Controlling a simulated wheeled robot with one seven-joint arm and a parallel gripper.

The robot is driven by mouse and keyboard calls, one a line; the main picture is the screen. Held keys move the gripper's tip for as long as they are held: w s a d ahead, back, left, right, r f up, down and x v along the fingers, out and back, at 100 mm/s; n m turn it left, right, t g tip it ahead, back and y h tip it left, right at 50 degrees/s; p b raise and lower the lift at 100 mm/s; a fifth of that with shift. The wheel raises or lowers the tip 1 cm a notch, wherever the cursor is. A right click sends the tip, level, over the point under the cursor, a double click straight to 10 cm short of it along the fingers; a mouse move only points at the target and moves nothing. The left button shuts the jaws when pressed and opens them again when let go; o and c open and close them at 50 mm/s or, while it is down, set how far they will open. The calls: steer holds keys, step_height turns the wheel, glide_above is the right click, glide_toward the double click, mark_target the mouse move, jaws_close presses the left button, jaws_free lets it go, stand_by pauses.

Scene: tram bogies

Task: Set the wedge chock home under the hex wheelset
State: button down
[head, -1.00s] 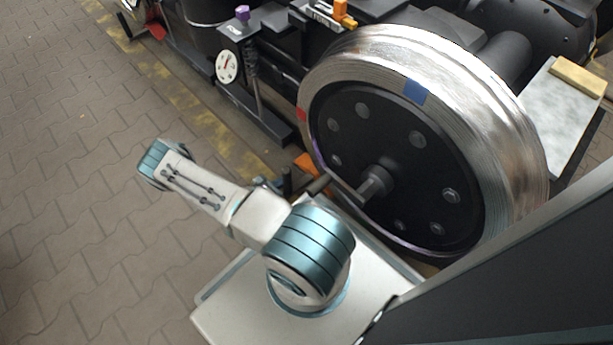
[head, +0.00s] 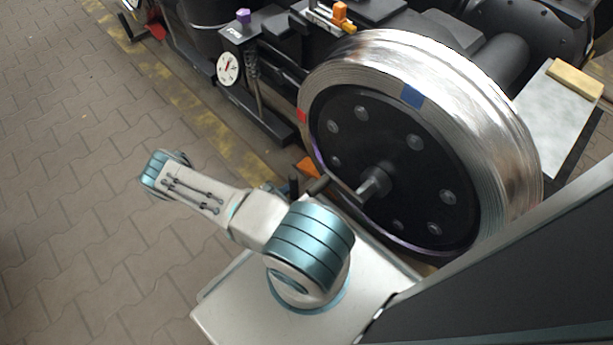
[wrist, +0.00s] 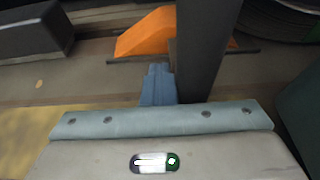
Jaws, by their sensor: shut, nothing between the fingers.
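The orange wedge chock (wrist: 148,33) lies low beside the wheel's tread in the wrist view, partly hidden by a dark upright bar (wrist: 203,45). I cannot tell whether the bar is joined to the chock. In the head view a bit of the chock (head: 308,167) shows at the wheel's lower left. The large steel wheel (head: 397,175) has a dark hub face with several bolts and a hex stub. My gripper (wrist: 158,72) has its blue fingers shut and empty, short of the chock and left of the bar. In the head view my arm hides most of it.
A white dial gauge (head: 229,68) and a purple knob (head: 243,15) sit on the bogie frame. A pale plate with a wooden block (head: 575,79) is right of the wheel. A dark block (wrist: 35,30) lies left of the chock. Paving at left is clear.

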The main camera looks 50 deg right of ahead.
mark_target(291, 196)
steer(key=shift+s+a+p, duration=0.1)
steer(key=shift+s+p, duration=0.75)
steer(key=shift+s, duration=0.8)
stand_by(0.7)
steer(key=shift+w+f+b, duration=0.1)
steer(key=shift+w+b, duration=0.3)
steer(key=shift+w, duration=0.2)
steer(key=shift+w+b, duration=0.55)
steer(key=shift+w, duration=0.8)
steer(key=shift+d+r+p+v, duration=0.1)
steer(key=shift+r+p+v, duration=0.25)
steer(key=shift+v, duration=0.95)
steer(key=shift+d+r+p+v, duration=0.15)
steer(key=shift+p+v, duration=0.4)
steer(key=shift+v, duration=0.75)
steer(key=shift+d+r+p+v, duration=0.1)
steer(key=shift+r+p+v, duration=0.3)
steer(key=shift+v, duration=0.95)
steer(key=shift+f, duration=0.15)
